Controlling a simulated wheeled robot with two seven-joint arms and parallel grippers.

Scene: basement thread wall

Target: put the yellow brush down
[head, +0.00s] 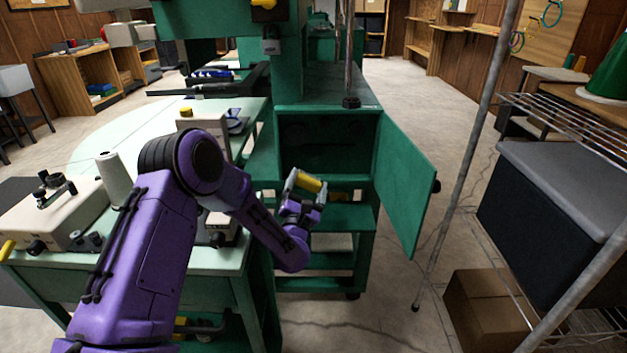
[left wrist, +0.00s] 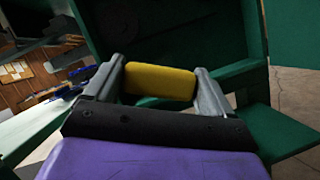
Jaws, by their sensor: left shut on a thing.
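My left gripper (head: 307,184) is shut on the yellow brush (head: 308,182). In the left wrist view the brush (left wrist: 160,82) lies crosswise between the two grey fingers (left wrist: 160,85); only its yellow part shows, and I cannot make out bristles. The gripper and brush are in front of the open green cabinet (head: 325,110), at about the height of its lower opening. In the head view they are apart from the door. My right gripper is not in view.
The green cabinet door (head: 404,185) stands open to the right. A pale green worktable (head: 150,262) with machines is at the left. A metal pole and wire shelf (head: 560,125) stand right, with a cardboard box (head: 487,310) below. Concrete floor is clear between door and shelf.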

